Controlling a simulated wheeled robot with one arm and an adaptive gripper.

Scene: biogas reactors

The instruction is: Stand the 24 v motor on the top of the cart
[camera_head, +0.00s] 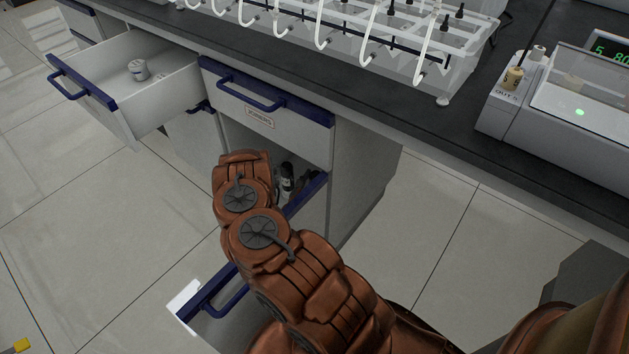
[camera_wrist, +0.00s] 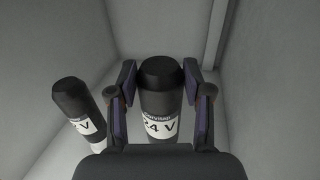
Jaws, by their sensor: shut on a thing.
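In the wrist view, my gripper (camera_wrist: 160,80) has one finger on each side of a black and grey cylindrical motor (camera_wrist: 160,103) with a white label reading 24 V. It is shut on this motor, which stands in a grey-walled drawer. A second dark cylinder (camera_wrist: 72,97) leans to its left; its label shows a V, and the digits are partly hidden. In the head view, my copper-coloured arm reaches down over the open lower drawer and hides the gripper and the held motor. I cannot make out the cart in either view.
The lower drawer (camera_head: 222,291) is pulled out; dark items (camera_head: 287,178) show inside. An upper left drawer (camera_head: 165,65) is also open, holding a small white jar (camera_head: 138,70). The closed drawer (camera_head: 258,102) and dark worktop (camera_head: 330,85) stand behind my arm.

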